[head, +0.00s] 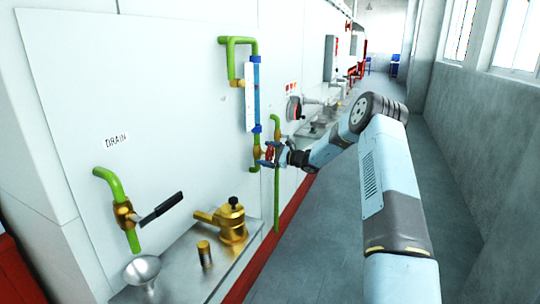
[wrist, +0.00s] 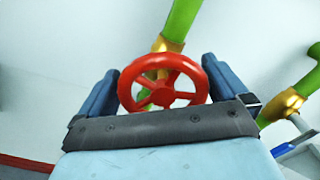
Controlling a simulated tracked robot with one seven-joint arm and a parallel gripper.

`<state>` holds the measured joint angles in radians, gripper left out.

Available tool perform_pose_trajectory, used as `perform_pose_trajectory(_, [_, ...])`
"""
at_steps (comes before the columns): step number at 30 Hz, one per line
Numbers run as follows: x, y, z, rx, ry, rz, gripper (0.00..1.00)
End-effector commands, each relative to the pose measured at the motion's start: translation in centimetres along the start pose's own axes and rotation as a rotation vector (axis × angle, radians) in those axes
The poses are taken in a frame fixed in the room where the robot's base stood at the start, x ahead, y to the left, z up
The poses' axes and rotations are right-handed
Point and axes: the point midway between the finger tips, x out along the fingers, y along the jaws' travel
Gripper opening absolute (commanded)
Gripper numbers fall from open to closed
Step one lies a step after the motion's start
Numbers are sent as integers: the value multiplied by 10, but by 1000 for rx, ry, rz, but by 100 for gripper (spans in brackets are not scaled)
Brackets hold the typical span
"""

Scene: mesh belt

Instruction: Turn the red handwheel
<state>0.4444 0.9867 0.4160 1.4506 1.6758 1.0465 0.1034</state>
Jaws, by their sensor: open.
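The red handwheel (wrist: 187,97) shows in the wrist view as a spoked ring in front of a brass fitting on a green pipe (wrist: 183,20). My gripper (wrist: 160,80) is open, with one blue finger on each side of the wheel. The right finger is very close to the rim; I cannot tell whether it touches. The lower part of the wheel is hidden behind the gripper's dark front edge. In the head view the handwheel (head: 269,153) is small and partly covered by my gripper (head: 273,152), which reaches it from the right.
A blue sight tube (head: 256,90) stands above the wheel on the white panel. A green vertical pipe (head: 277,200) runs close by the gripper. A black-handled drain valve (head: 160,207), a brass fitting (head: 232,222) and a steel funnel (head: 142,270) are nearer. The aisle floor (head: 330,240) is clear.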

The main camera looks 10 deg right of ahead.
Motion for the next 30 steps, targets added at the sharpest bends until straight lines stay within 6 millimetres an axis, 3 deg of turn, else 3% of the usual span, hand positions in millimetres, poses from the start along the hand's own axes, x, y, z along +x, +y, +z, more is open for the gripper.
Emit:
perform_pose_trajectory(5, [-16,0,-1,1,3,-1,100])
perform_pose_trajectory(21, [-115,1,-1,1,1,-1,100])
perform_pose_trajectory(30, [-137,2,-1,1,-1,1,100])
